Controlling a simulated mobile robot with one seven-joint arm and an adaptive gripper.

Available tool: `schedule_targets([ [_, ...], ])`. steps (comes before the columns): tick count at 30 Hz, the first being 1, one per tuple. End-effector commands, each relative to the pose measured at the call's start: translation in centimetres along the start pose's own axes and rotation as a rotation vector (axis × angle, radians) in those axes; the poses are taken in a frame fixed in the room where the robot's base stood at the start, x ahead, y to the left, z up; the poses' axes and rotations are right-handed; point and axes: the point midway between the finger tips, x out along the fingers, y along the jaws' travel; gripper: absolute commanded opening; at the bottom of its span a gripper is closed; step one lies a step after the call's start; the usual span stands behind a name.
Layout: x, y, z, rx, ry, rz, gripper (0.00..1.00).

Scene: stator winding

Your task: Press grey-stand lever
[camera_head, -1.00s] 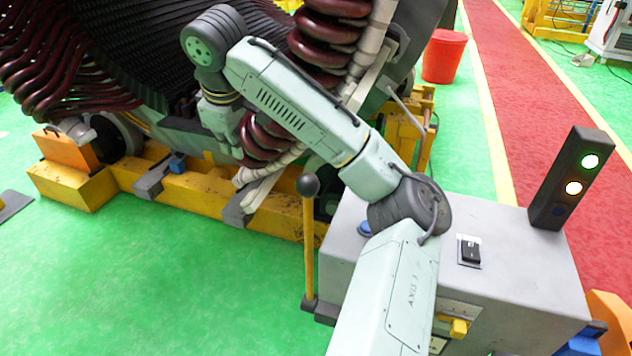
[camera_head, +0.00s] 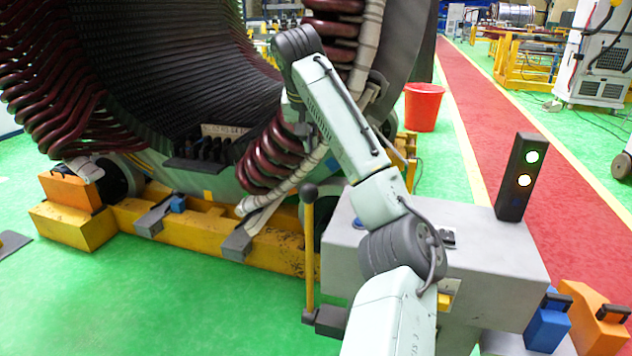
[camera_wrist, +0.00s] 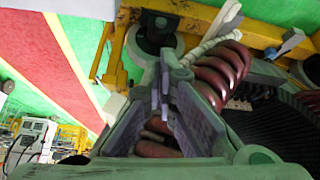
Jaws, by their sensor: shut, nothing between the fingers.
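The grey stand (camera_head: 490,268) is a box-shaped cabinet at the right of the head view. Its lever (camera_head: 309,250) is a thin yellow rod with a dark ball knob (camera_head: 309,192), standing nearly upright at the stand's left side on a dark bracket. My gripper (camera_head: 298,128) is small and partly hidden by my arm, in front of the dark red coils and above the lever in the picture. In the wrist view my gripper (camera_wrist: 165,75) is shut and empty, with coils behind the fingers. I cannot make out the lever in the wrist view.
The large stator (camera_head: 190,80) rests on a yellow base (camera_head: 270,252) at left. A red bucket (camera_head: 423,107) stands behind. Blue (camera_head: 549,325) and orange boxes are at lower right. Green floor lies clear in front.

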Motion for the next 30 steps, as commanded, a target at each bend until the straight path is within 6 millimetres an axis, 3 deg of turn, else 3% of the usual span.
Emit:
schedule_targets([
  [11, 0.1, 0.1, -0.1, 0.012, 0.001, 0.003, 0.00],
  [16, 1.1, 0.2, -0.1, 0.012, -0.001, 0.003, 0.00],
  [30, 10.2, 0.3, -0.1, 0.011, 0.000, 0.004, 0.00],
])
